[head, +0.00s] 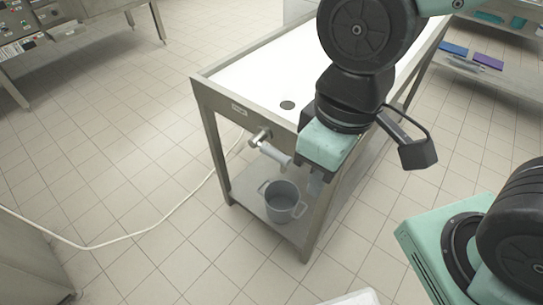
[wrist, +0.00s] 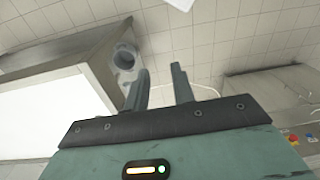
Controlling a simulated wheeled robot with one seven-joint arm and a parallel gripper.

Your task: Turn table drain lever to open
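The metal table (head: 222,100) has a drain fitting (head: 261,137) on its front end. A pale grey bar (head: 275,153), which looks like the drain lever, slants from the fitting down and right toward my gripper (head: 316,182). My gripper points down beside the table end, to the right of the bar. The wrist view shows the fingers (wrist: 160,78) apart with nothing between them. I cannot tell whether my gripper touches the bar.
A grey pot (head: 283,203) with handles stands on the table's lower shelf (head: 247,182), below the fitting. A dark drain hole (head: 287,105) is in the white table top. A white cable (head: 150,226) runs over the tiled floor. The floor left of the table is mostly clear.

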